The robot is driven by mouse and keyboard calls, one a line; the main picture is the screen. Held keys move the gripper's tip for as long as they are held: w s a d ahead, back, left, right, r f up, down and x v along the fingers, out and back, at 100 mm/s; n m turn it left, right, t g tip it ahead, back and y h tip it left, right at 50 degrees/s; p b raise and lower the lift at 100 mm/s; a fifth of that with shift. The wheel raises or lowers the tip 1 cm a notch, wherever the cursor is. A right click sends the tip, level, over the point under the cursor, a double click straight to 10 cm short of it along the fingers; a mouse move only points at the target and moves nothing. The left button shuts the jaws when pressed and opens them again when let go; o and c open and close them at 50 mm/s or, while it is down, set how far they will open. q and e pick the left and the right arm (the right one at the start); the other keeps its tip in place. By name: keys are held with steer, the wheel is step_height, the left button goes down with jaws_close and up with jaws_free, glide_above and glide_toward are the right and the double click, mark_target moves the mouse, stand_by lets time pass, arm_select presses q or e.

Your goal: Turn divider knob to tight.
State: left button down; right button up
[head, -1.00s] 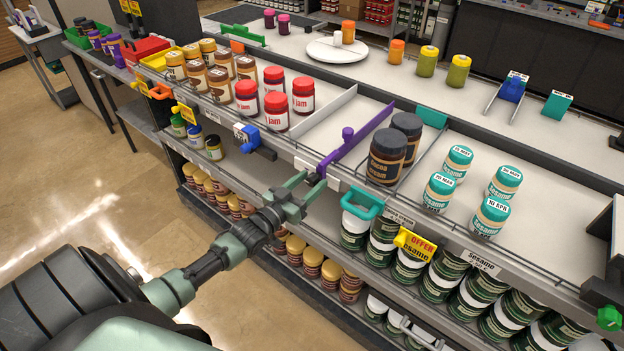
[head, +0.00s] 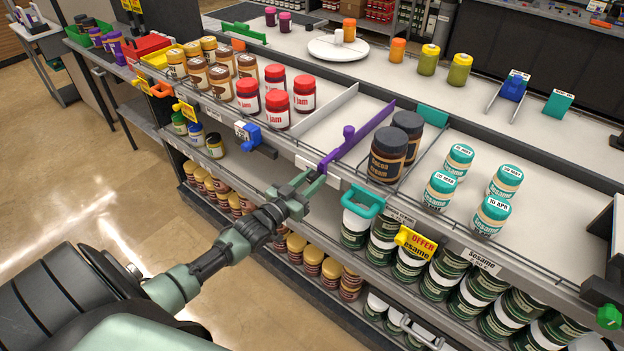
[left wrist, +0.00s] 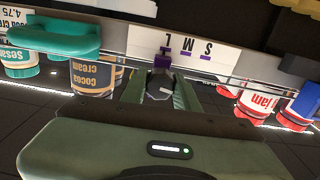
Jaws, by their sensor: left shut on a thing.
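My left gripper (head: 313,181) is at the divider's front end, at the shelf's front edge. In the left wrist view, my gripper's two fingers (left wrist: 160,92) are shut around a small dark grey knob (left wrist: 160,86), just below a purple part of the divider. The fingers hide the knob's sides, and no tight or loose mark is readable. My right gripper is not in view.
Dark cocoa cream jars (head: 388,154) stand right of the divider, and red-lidded jam jars (head: 277,108) stand to the left. A teal handle-shaped piece (head: 362,201) and a wire rail edge the shelf front. A white card marked S, M, L (left wrist: 190,48) is beside the knob.

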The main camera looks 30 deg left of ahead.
arm_select(q)
steer(key=m, duration=0.4)
steer(key=shift+m, duration=0.4)
steer(key=m+b, duration=0.1)
steer(key=m, duration=0.1)
steer(key=shift+m, duration=0.4)
steer(key=m+b, duration=0.1)
steer(key=m, duration=0.4)
steer(key=shift+f, duration=0.1)
steer(key=shift+m+b, duration=0.65)
steer(key=shift+m, duration=0.95)
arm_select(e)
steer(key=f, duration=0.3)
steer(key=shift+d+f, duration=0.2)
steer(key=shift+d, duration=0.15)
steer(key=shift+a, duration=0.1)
arm_select(q)
steer(key=c, duration=1.1)
jaws_free()
steer(key=shift+o, duration=0.2)
